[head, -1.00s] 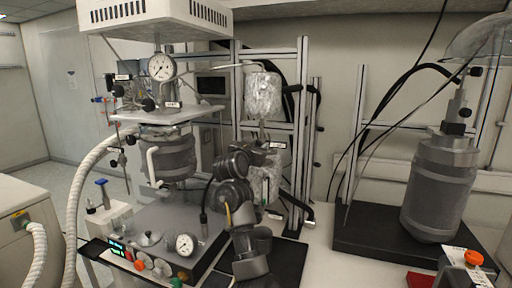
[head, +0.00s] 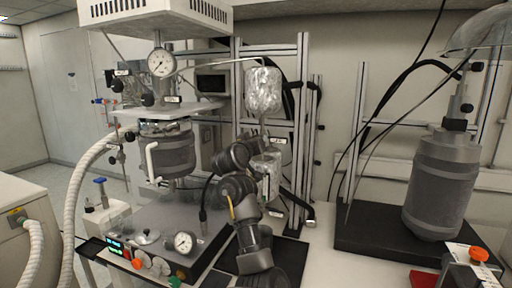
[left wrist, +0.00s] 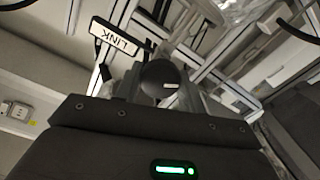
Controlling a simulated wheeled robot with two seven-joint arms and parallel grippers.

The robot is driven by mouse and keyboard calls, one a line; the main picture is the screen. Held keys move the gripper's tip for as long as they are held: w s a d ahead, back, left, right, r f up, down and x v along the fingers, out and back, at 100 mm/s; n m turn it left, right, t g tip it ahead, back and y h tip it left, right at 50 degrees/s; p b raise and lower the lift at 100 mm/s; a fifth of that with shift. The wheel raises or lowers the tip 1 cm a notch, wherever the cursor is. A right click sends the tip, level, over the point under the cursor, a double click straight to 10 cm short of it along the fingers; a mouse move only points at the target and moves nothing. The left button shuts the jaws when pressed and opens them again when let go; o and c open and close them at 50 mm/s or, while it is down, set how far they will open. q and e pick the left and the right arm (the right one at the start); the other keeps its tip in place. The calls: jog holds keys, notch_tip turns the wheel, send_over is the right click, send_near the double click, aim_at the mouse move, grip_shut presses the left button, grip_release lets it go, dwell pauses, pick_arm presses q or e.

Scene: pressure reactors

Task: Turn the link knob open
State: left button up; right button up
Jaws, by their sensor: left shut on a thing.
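The link knob (left wrist: 160,78), a dark round piece with a small white mark, sits between my left gripper's fingers in the left wrist view. A white tag reading LINK (left wrist: 116,38) is just left of it. My left gripper (left wrist: 165,92) is shut on the knob, and the fingers hide part of it. In the head view my dark left arm rises from the bottom middle, and its gripper (head: 262,148) is at the metal frame near a small white tag (head: 279,141). The knob itself is hidden there by the arm. My right gripper is not in view.
A foil-wrapped vessel (head: 262,90) hangs above the gripper on an aluminium frame (head: 303,110). A reactor with a gauge (head: 160,62) stands left, above a grey control box (head: 150,232). A large grey vessel (head: 441,185) stands right on a black base.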

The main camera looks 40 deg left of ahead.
pick_arm(q)
jog(key=n+b, duration=0.2)
jog(key=n, duration=0.4)
jog(key=shift+f+n+b, duration=0.1)
jog(key=shift+n+b, duration=0.2)
jog(key=n+b, duration=0.1)
jog(key=n, duration=0.4)
jog(key=shift+b, duration=0.3)
jog(key=shift+a+n, duration=0.1)
jog(key=shift+n, duration=0.3)
jog(key=o, duration=1)
jog(key=shift+c, duration=0.2)
jog(key=shift+s, duration=0.15)
jog(key=p+v, duration=0.3)
jog(key=v, duration=0.7)
jog(key=shift+s, duration=0.3)
